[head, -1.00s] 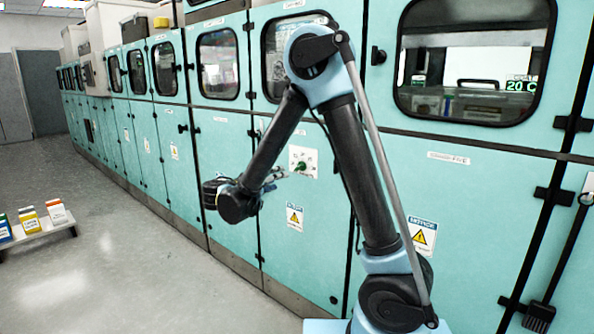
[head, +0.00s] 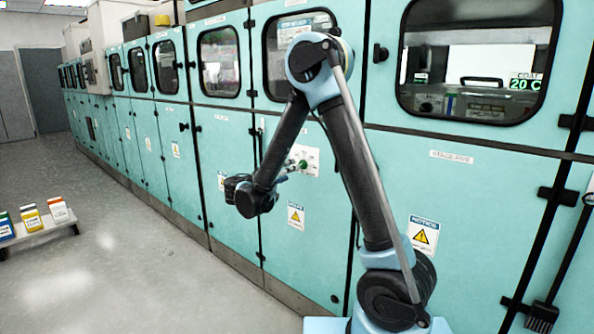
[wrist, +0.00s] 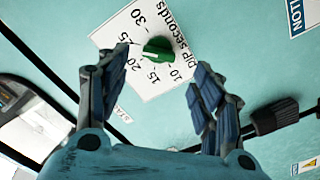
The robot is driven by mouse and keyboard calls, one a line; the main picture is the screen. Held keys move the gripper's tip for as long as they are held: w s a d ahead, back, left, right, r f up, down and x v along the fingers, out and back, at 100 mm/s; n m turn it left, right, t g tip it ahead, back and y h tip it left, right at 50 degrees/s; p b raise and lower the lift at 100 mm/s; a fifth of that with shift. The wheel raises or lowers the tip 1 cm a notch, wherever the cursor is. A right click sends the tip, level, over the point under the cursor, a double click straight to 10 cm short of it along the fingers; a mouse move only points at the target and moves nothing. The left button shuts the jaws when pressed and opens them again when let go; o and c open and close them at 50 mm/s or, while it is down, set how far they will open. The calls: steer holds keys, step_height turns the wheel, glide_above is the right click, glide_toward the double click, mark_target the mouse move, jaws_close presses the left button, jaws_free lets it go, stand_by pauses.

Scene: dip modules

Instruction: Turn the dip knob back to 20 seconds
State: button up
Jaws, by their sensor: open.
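The green dip knob (wrist: 158,48) sits on a white dial plate (wrist: 172,82) fixed to a teal panel. It shows small in the head view (head: 302,164). The plate is marked "DIP seconds" with numbers from 10 to 30, and appears rotated in the wrist view. A pale mark on the knob faces the lower left, roughly towards the 15 to 20 side; I cannot tell its exact setting. My gripper (wrist: 160,62) is open and empty, its fingers on either side of the knob in the picture. Whether they touch it is not clear; it also shows in the head view (head: 283,175).
A row of teal cabinets with windows lines the wall. A notice sign (head: 296,216) is below the dial. A black handle (wrist: 275,116) lies right of the fingers. A low bench (head: 40,233) with several boxes stands at left. The grey floor in front is clear.

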mark_target(301, 166)
steer(key=x, duration=0.6)
steer(key=shift+w+d, duration=0.25)
steer(key=shift+w, duration=0.05)
steer(key=c, duration=1.1)
